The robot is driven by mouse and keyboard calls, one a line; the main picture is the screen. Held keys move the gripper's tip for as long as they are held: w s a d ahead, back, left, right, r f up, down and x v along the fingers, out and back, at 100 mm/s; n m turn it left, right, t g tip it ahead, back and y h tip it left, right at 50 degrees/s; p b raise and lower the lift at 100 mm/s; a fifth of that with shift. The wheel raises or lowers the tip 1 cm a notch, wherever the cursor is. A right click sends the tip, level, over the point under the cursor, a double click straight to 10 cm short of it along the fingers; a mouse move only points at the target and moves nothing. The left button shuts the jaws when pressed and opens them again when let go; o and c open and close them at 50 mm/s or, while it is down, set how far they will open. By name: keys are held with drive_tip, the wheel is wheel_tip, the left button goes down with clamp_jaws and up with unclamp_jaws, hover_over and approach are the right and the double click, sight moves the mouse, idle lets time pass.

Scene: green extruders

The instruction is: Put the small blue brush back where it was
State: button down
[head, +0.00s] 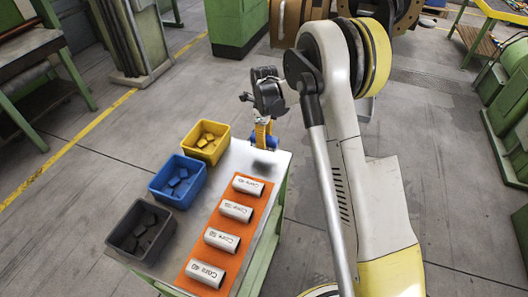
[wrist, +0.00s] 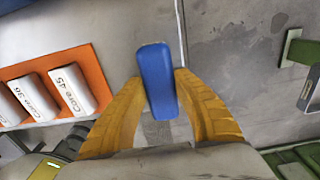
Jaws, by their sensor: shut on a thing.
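My gripper (head: 264,134) is above the far right end of the grey table (head: 273,160). Its yellow fingers show in the wrist view (wrist: 158,100), closed on the small blue brush (wrist: 156,75). The brush stands out between the two fingertips, its blue back facing the camera. In the head view only a bit of the blue brush (head: 271,143) shows, partly hidden by the fingers. A dark patch lies on the tabletop below the gripper. I cannot tell whether the brush touches the table.
Yellow (head: 205,142), blue (head: 178,181) and dark grey (head: 140,230) bins with small pieces stand along the table's left side. An orange mat (head: 232,228) with several white labelled cores lies on the right side. Grey floor is open around the table; green machines stand farther off.

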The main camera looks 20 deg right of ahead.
sight(264, 156)
drive_tip(key=shift+s+a+f, duration=0.15)
drive_tip(key=shift+s+f, duration=0.2)
drive_tip(key=shift+f, duration=0.1)
drive_tip(key=shift+f+b, duration=0.6)
drive_tip(key=shift+f, duration=1.15)
drive_tip(key=shift+f, duration=0.15)
drive_tip(key=c, duration=1.1)
unclamp_jaws()
drive_tip(key=shift+o, duration=0.2)
